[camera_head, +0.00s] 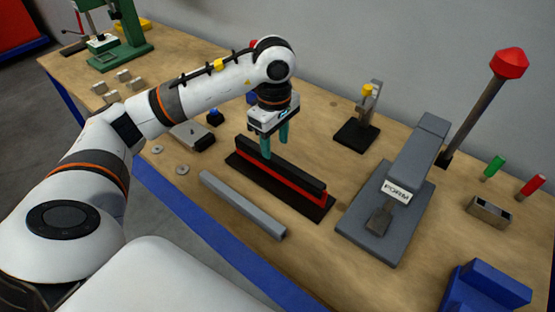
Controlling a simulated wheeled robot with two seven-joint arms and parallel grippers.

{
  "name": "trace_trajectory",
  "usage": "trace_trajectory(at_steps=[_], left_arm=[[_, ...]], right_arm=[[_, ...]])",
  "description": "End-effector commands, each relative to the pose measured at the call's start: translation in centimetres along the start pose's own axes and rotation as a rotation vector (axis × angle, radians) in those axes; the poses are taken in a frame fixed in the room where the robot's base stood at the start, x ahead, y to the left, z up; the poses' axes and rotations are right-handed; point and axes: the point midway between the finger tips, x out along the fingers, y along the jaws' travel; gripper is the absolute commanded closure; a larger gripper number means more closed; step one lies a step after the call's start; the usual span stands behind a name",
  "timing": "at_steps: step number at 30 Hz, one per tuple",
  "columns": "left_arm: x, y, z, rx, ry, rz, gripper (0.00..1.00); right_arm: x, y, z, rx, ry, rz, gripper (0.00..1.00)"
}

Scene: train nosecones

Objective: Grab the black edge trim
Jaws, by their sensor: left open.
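The black edge trim (296,173) looks like a long dark bar lying along a red strip (308,190) on a flat black base (322,208), in the middle of the bench. My left gripper (275,142) points down over the left half of the bar. Its two teal fingers are apart, with nothing visible between them. The nearer fingertip overlaps the bar in the picture; I cannot tell whether it touches. My right gripper is out of view.
A grey bar (240,204) lies in front of the base on the wooden bench (325,255). A grey press marked FORM (397,191) with a red-knobbed lever stands to the right. A small stand (358,134) is behind. A blue block (485,290) sits at lower right.

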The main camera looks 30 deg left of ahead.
Motion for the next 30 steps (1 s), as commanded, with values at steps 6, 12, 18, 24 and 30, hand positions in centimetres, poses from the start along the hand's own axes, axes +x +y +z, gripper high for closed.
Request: trace_trajectory(at_steps=[6, 12, 18, 24, 30], left_arm=[[1.6, 0.1, -0.1, -0.001, 0.000, 0.003, 0.54], [4.5, 0.1, -0.5, 0.000, 0.001, 0.006, 0.54], [6.2, 0.0, -0.5, -0.001, 0.000, 0.000, 0.54], [6.2, 0.0, -0.5, -0.001, 0.000, -0.001, 0.54], [6.2, 0.0, -0.5, -0.001, 0.000, -0.001, 0.86]], right_arm=[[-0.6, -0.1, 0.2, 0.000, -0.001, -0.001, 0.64], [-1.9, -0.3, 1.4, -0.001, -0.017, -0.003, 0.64], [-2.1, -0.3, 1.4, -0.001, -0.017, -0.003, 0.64], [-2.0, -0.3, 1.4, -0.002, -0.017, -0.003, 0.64], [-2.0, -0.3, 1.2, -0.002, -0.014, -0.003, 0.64]])
